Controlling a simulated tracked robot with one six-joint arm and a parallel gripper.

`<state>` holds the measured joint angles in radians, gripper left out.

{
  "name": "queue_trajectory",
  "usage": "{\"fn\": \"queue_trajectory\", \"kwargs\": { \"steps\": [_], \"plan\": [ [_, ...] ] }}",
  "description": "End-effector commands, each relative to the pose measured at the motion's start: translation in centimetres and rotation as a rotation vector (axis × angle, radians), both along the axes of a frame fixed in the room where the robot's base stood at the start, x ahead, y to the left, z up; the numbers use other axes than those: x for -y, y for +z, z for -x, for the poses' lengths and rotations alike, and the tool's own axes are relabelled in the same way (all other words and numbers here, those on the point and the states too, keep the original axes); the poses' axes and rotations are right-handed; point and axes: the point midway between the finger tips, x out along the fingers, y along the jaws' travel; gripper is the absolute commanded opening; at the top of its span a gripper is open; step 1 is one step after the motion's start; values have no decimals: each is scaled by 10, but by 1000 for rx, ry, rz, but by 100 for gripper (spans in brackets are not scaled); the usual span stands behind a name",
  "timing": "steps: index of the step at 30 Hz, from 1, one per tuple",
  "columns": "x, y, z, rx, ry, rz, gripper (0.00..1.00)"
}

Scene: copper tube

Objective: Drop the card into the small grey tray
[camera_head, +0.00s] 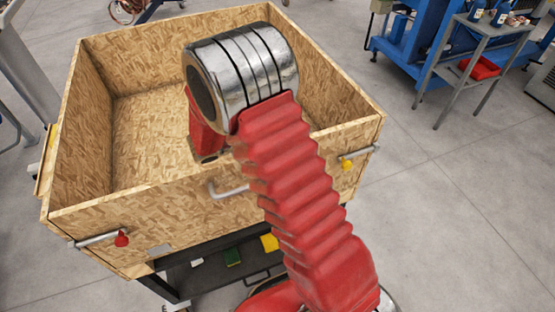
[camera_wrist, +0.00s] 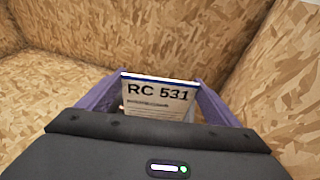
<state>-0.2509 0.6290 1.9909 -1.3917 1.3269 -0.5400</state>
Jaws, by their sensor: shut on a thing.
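The card (camera_wrist: 158,97) is white with a dark blue top edge and the print "RC 531". In the wrist view it stands upright between the two purple fingers of my gripper (camera_wrist: 160,88), which is shut on it. Its lower part is hidden behind the dark gripper body. I cannot make out a small grey tray in either view.
The open chipboard box (camera_head: 70,208) has high walls, and its visible floor at the left is bare. It stands on a dark cart. A grey side table (camera_head: 495,28) with bottles and a red item stands at the upper right. Concrete floor at the right is clear.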

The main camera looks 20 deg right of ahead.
Motion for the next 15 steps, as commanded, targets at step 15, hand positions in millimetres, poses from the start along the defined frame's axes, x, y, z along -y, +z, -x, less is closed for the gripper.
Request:
{"fn": "queue_trajectory", "kwargs": {
  "steps": [15],
  "plan": [
    [1,-21,0,2,-1,0,53]
  ]
}}
